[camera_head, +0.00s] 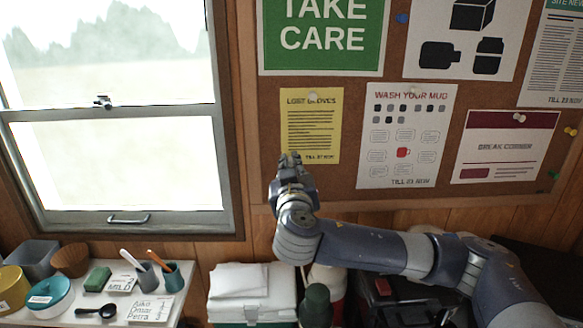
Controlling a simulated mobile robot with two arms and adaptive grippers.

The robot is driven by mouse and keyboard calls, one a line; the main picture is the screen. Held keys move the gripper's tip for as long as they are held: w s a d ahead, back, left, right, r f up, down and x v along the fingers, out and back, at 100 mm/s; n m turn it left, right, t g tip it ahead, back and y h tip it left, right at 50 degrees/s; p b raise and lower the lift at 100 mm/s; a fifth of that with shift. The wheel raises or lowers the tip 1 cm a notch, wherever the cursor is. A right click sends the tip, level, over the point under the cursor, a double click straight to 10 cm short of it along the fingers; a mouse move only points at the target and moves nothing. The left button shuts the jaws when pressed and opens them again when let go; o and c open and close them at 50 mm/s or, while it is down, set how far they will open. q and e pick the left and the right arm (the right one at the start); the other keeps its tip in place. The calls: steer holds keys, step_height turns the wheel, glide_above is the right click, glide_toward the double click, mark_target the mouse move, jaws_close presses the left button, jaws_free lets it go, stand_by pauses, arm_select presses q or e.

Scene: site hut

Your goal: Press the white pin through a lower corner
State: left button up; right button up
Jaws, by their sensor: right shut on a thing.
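The yellow "Lost gloves" notice (310,126) hangs on the cork board (350,120), with a pale pin (312,97) at its top middle. My right gripper (289,161) is raised to the board, its fingertips over the notice's lower left corner. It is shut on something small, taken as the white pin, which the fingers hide. Whether the pin touches the paper cannot be seen. My left gripper is not in view.
Other posters surround the notice: a green "Take care" sign (325,32), a "Wash your mug" sheet (405,145) and a "Break corner" sheet (505,146). A window (110,114) is at left. A cluttered shelf (62,314) and a white-lidded box (240,280) stand below.

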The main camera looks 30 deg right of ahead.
steer(key=shift+b+x, duration=0.4)
steer(key=shift+x, duration=0.55)
stand_by(0.6)
steer(key=shift+b, duration=0.55)
stand_by(2.5)
steer(key=o, duration=0.7)
steer(key=v, duration=1.2)
